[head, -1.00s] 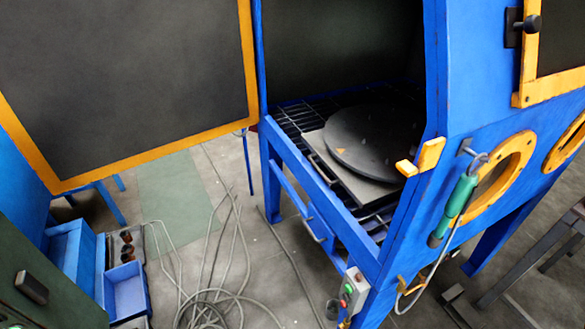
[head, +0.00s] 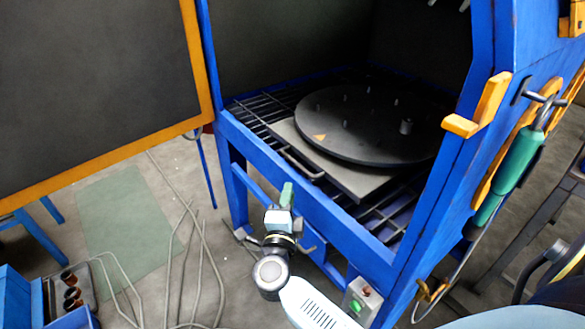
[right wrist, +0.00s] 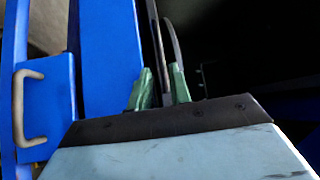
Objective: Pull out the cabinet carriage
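The cabinet carriage (head: 370,188) is a grey square plate inside the open blue cabinet. It carries a dark round turntable (head: 350,115) and has a bar handle (head: 300,165) on its front edge. My right gripper (head: 287,192) is in front of the cabinet's front rail, below and apart from the handle. In the right wrist view its two green fingertips (right wrist: 160,88) stand apart, with nothing clearly held between them. Dark grey edges show beyond the fingers, but I cannot tell exactly which part they are. My left gripper is not in view.
The open cabinet door (head: 90,90) with an orange frame stands at left. The blue front rail (head: 310,205) lies below the carriage. A green-handled tool (head: 508,170) hangs on the right wall. Cables (head: 195,255) lie on the floor, and blue bins (head: 75,318) stand lower left.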

